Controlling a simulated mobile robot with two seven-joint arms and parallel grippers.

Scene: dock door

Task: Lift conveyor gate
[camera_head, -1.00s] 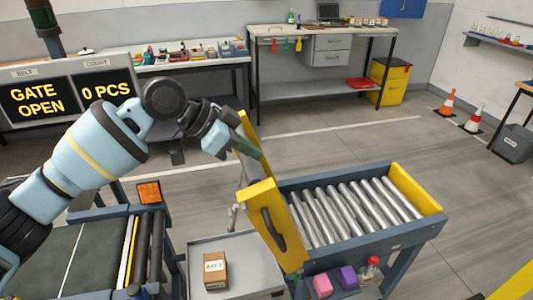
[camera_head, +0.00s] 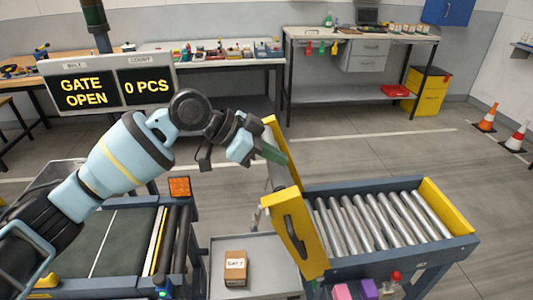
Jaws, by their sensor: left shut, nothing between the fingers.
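The yellow conveyor gate (camera_head: 312,252) stands raised and steeply tilted at the left end of the roller conveyor (camera_head: 375,222). The sign (camera_head: 110,87) reads "GATE OPEN" and "0 PCS". My right gripper is not in view.
A belt conveyor (camera_head: 75,240) with an orange panel (camera_head: 180,187) is at the left. A small box (camera_head: 235,268) sits on a grey tray (camera_head: 268,252) between the conveyors. Pink and purple blocks are at the bottom. Benches and cones stand behind.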

